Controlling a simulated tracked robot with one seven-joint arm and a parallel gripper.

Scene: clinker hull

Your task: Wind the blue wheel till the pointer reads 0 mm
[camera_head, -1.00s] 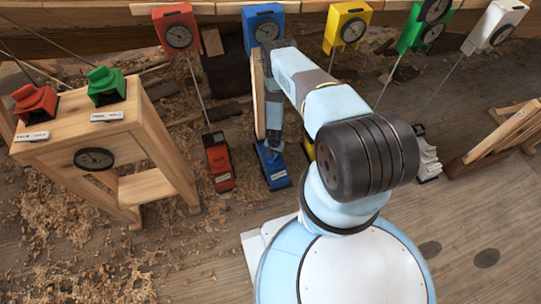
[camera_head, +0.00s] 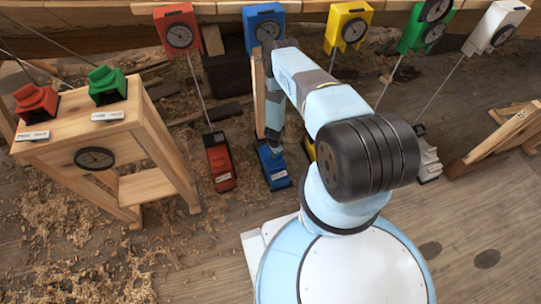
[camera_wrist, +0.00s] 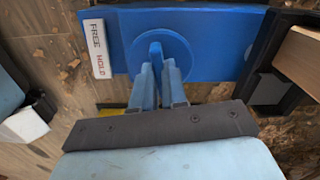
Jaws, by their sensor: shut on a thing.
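The blue wheel (camera_wrist: 178,42) is a round disc with a raised grip tab, set on a blue base in the wrist view. My gripper (camera_wrist: 157,72) is shut on the wheel's tab. In the head view the blue base (camera_head: 273,168) stands on the floor, with the gripper end at its top. The blue gauge box (camera_head: 263,22) with a round dial is on the hull above it. Its pointer is too small to read. A white label reading "FREE HOLD" (camera_wrist: 97,48) lies left of the wheel.
A red base (camera_head: 220,165) stands close left of the blue one, and a white one (camera_head: 429,160) to the right. Red (camera_head: 178,35), yellow (camera_head: 350,28), green (camera_head: 423,35) and white (camera_head: 494,30) gauges line the hull. A wooden stand (camera_head: 150,185) is at the left.

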